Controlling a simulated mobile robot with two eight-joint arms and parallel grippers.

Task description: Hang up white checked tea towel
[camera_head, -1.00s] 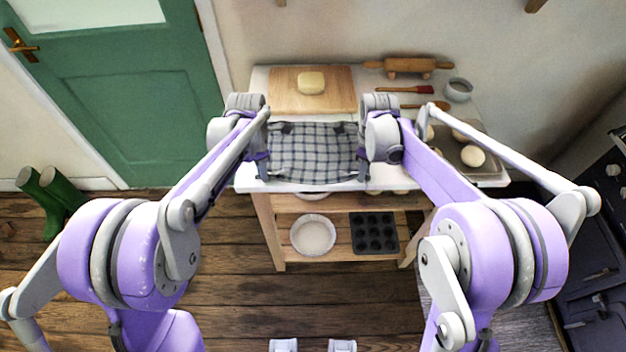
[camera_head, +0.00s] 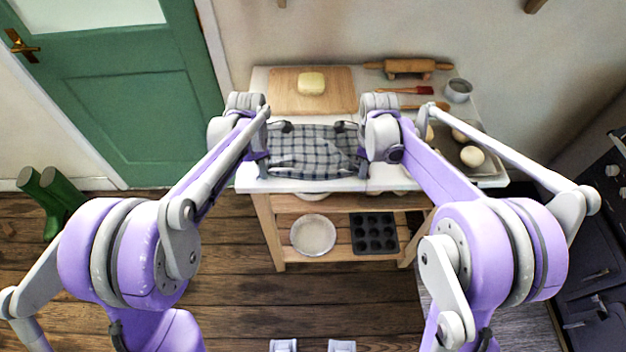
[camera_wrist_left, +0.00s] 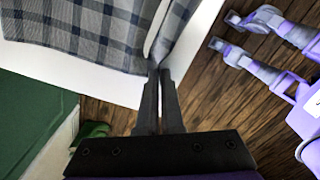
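The white checked tea towel (camera_head: 312,148), with dark blue-grey checks, lies spread at the front of the white worktop, between my two wrists, with soft folds across it. In the left wrist view my left gripper (camera_wrist_left: 158,70) has its black fingers nearly together at a corner of the towel (camera_wrist_left: 85,30), with a fold of cloth between the tips. My right gripper (camera_head: 361,165) is at the towel's front right side. Its fingertips are too small and hidden to read.
A wooden board (camera_head: 285,92) with dough (camera_head: 312,83) lies behind the towel. A rolling pin (camera_head: 408,67), brush (camera_head: 405,90), bowl (camera_head: 458,90) and tray with buns (camera_head: 490,178) are to the right. A lower shelf holds a round dish (camera_head: 313,235) and muffin tin (camera_head: 374,233).

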